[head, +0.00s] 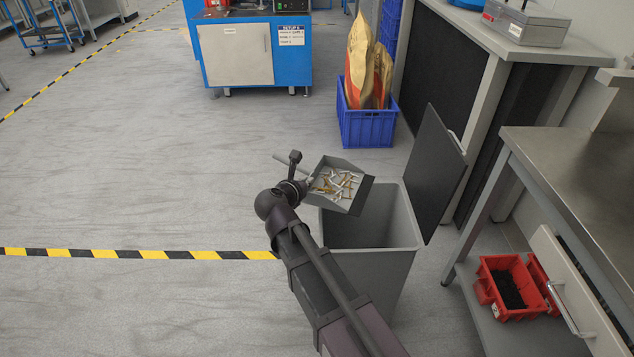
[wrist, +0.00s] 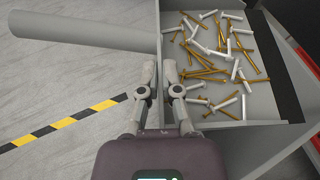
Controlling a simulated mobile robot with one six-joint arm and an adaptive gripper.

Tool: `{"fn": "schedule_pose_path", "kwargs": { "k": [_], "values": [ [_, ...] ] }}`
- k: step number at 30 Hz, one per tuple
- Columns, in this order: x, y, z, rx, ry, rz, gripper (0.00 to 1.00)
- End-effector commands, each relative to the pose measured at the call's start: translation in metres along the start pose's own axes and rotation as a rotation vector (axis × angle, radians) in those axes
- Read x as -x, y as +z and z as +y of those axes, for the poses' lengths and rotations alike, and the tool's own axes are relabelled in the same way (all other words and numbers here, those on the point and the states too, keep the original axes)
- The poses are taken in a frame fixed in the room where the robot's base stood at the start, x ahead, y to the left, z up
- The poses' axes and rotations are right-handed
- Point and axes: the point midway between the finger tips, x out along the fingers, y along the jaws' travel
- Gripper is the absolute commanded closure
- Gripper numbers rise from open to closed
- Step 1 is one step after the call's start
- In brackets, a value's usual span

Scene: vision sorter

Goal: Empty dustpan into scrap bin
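The grey dustpan (head: 360,201) holds many loose white and brass-coloured screws (head: 335,184); they also show in the wrist view (wrist: 215,60). The pan looks roughly level, with its handle (wrist: 80,30) pointing left. My gripper (wrist: 160,75) has its fingers on either side of the pan's left edge, near the handle's root; the exact contact is hard to see. In the head view my gripper (head: 308,182) is at the pan's left side. The grey scrap bin (head: 370,265) stands open, its dark lid (head: 436,172) raised on the right. The pan overlaps the bin's far left rim in view.
A steel workbench (head: 575,165) with red boxes (head: 508,288) on its lower shelf stands right of the bin. A blue crate (head: 368,128) with paper sacks and a blue cabinet (head: 255,55) stand behind. The floor to the left is clear, crossed by yellow-black tape (head: 140,254).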

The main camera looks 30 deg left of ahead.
Motion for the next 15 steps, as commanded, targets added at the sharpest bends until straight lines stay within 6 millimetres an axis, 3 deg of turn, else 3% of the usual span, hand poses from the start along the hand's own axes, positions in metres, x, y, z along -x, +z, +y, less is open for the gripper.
{"fn": "schedule_pose_path", "kwargs": {
  "k": [15],
  "values": [
    [-0.0061,0.001,-0.0072,-0.004,-0.01,0.0,1.0]
  ]
}}
